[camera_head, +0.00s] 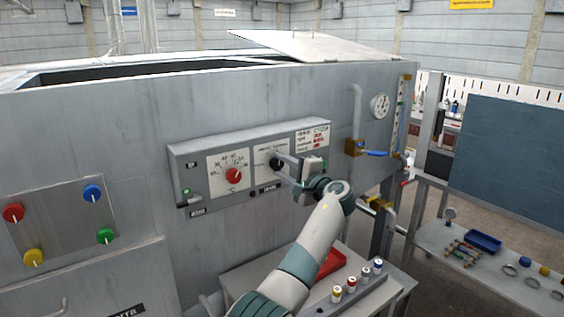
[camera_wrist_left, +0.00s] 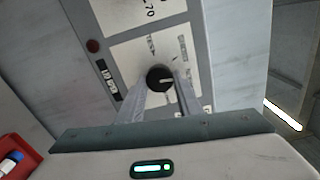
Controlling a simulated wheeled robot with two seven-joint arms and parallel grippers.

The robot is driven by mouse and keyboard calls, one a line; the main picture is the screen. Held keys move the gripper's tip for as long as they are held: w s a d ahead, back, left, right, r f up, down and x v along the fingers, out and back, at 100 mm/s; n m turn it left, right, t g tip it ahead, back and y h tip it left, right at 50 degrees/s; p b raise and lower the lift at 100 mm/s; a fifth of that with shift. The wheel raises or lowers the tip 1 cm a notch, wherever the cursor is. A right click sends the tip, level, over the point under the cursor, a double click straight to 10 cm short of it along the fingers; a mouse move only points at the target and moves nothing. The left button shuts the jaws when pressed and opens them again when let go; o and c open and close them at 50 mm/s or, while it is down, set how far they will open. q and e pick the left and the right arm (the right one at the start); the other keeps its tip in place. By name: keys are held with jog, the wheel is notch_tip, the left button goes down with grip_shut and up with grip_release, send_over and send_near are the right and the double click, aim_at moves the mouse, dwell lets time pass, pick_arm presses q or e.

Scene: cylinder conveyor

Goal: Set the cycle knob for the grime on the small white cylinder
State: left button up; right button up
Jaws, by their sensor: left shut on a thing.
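The cycle knob (camera_head: 277,162) is a black round knob on the grey control panel, right of a red dial knob (camera_head: 233,176). My left gripper (camera_head: 281,166) reaches the panel from the right and is shut on the black knob. In the left wrist view the knob (camera_wrist_left: 160,78) sits between the two fingertips (camera_wrist_left: 162,88), with a pale pointer mark on its face. The small white cylinder cannot be picked out for sure; several small white cylinders with coloured bands stand in a rack (camera_head: 352,288) below. My right gripper is not in view.
A plate with red, blue, yellow and green knobs (camera_head: 65,222) is at left. A gauge (camera_head: 379,106), brass valve (camera_head: 354,147) and pipes are right of the panel. A red tray (camera_head: 331,262) lies on the table below. A side bench (camera_head: 460,240) with a blue tray (camera_head: 484,241) stands at right.

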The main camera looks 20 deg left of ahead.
pick_arm(q)
jog(key=m+p, duration=0.2)
jog(key=m, duration=0.1)
jog(key=shift+r, duration=0.25)
jog(key=shift+f+m+p, duration=0.15)
jog(key=shift+m+p, duration=0.15)
jog(key=shift+m, duration=0.4)
jog(key=o, duration=1)
jog(key=shift+o, duration=0.2)
jog(key=shift+f, duration=0.15)
